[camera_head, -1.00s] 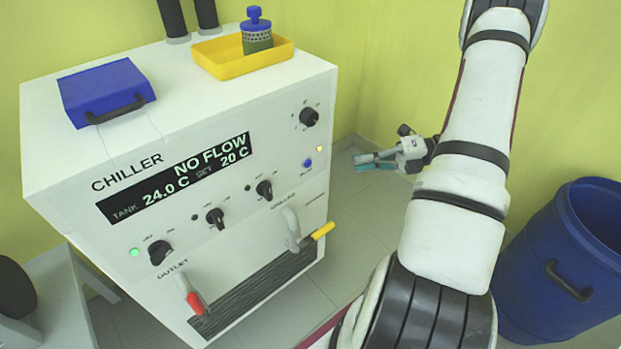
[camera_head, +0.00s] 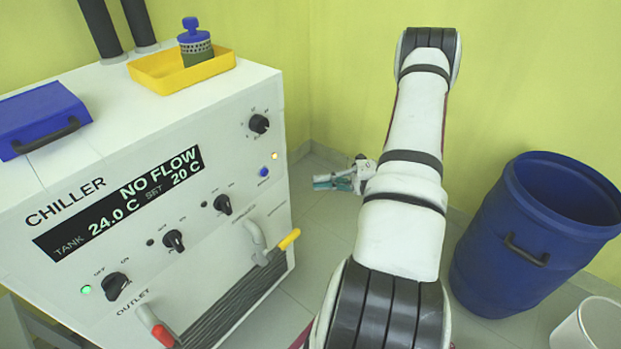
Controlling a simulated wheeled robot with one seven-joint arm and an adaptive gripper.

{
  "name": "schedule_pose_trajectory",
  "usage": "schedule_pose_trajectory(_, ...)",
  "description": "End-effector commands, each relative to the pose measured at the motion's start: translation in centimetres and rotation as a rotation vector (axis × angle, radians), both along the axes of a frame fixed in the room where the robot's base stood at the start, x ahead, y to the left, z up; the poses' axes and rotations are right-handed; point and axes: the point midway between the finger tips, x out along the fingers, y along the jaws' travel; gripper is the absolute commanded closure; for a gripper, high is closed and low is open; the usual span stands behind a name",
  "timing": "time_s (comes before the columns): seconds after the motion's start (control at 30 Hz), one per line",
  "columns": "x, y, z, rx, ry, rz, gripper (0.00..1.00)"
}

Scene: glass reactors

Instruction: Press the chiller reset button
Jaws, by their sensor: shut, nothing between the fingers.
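The white chiller (camera_head: 150,135) stands at the left, and its display (camera_head: 118,205) reads NO FLOW, tank 24.0 C, set 20 C. A small blue button (camera_head: 264,171) sits near the right edge of its front panel, below and left of a lit amber lamp (camera_head: 275,156). The label by the button is too small to read. My gripper (camera_head: 322,182) is shut and empty. It is to the right of the button in the picture, apart from the panel, with its teal fingers pointing left toward the chiller.
Black knobs (camera_head: 173,240) and a yellow-handled valve (camera_head: 289,239) are on the panel. A red-handled valve (camera_head: 162,335) is at the outlet. A yellow tray (camera_head: 150,80) and blue case (camera_head: 38,120) are on top. A blue barrel (camera_head: 500,270) stands right.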

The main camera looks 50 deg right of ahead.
Motion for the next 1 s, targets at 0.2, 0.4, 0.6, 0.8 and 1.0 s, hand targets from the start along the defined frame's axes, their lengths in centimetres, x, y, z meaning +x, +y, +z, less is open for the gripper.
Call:
schedule_pose_trajectory(0.2, 2.9, 3.2, -0.1, 0.000, 0.000, 0.004, 1.00)
schedule_pose_trajectory(0.4, 5.5, 6.0, -0.1, 0.000, 0.000, 0.004, 1.00)
schedule_pose_trajectory(0.6, 8.3, 6.1, -0.1, -0.004, -0.002, 0.002, 1.00)
schedule_pose_trajectory(0.8, 9.5, 6.1, 0.0, -0.002, -0.001, 0.001, 1.00)
schedule_pose_trajectory(1.0, 9.6, 6.1, 0.0, -0.001, 0.000, 0.000, 1.00)
